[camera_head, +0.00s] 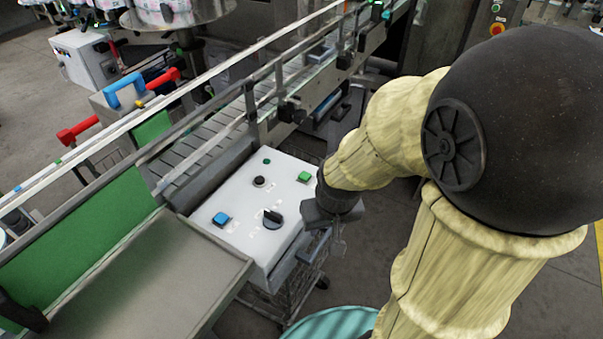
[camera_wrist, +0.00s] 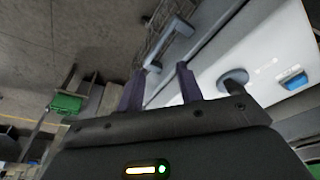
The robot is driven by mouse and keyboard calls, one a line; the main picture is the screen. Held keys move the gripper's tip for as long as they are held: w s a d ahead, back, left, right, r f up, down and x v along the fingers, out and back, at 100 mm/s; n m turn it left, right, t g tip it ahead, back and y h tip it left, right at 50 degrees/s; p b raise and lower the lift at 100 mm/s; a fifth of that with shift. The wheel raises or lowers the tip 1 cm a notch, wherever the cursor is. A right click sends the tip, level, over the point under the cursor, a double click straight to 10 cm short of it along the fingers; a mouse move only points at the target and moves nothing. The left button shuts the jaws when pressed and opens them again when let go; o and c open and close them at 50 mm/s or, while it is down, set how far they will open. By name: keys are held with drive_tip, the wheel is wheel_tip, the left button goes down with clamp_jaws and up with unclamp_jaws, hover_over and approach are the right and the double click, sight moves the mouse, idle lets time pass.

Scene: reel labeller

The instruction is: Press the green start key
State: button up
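The green start key (camera_head: 304,177) is a small square key near the right edge of the sloping white control box (camera_head: 240,238). My gripper (camera_head: 337,243) hangs beside the box's right side in the head view, apart from the key and to its lower right. In the wrist view my gripper (camera_wrist: 161,70) has two dark fingers standing apart with nothing between them. The white box (camera_wrist: 268,38) lies to their right there, with its blue key (camera_wrist: 295,81) and dark knob (camera_wrist: 235,77). I cannot make out the green start key in the wrist view.
The box top also bears a blue key (camera_head: 221,219), a black rotary knob (camera_head: 272,218), a round black button (camera_head: 259,182) and a small green lamp (camera_head: 267,161). A railed conveyor (camera_head: 205,143) runs behind the box. A teal round object (camera_head: 335,323) stands below.

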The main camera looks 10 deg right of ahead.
drive_tip(key=shift+o, duration=1.3)
drive_tip(key=shift+s, duration=0.1)
drive_tip(key=c, duration=0.8)
clamp_jaws()
